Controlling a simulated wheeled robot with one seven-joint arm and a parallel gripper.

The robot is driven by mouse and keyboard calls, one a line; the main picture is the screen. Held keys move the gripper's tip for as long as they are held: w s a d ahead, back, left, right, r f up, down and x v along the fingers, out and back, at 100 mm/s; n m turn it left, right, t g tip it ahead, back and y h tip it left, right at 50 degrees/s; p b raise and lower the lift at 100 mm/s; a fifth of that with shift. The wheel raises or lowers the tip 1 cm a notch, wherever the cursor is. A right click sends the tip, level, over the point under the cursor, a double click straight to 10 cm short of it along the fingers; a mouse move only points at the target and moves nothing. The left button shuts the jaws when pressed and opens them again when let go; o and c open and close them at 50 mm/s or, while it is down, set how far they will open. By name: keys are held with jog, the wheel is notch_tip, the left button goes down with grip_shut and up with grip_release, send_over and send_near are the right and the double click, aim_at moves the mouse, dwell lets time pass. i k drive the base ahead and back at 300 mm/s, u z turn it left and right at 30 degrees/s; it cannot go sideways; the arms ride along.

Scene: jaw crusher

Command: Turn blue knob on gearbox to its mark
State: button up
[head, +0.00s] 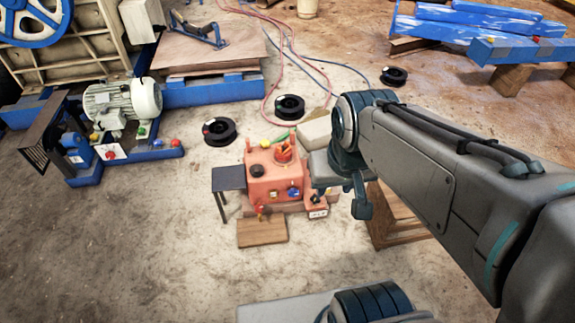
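The gearbox (264,190) is an orange-red box standing low on the ground in the middle of the head view. A small blue knob (293,192) sits on its front face, near the right end. Any mark beside the knob is too small to make out. My arm reaches in from the right, and its end with my gripper (341,192) is just right of the gearbox. The gripper appears apart from the blue knob. Its fingers are small and dark, and whether they are open or shut does not show clearly.
A dark knob (257,171) and an orange-red handle (284,150) are on the gearbox top. A dark side table (229,178) stands at its left, a wooden board (262,231) in front, and a wooden crate (397,220) to the right. Black spools (219,132) lie behind.

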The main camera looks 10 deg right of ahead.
aim_at(293, 193)
jog(key=u, duration=1.25)
jog(key=i, duration=0.9)
jog(key=z, duration=1.85)
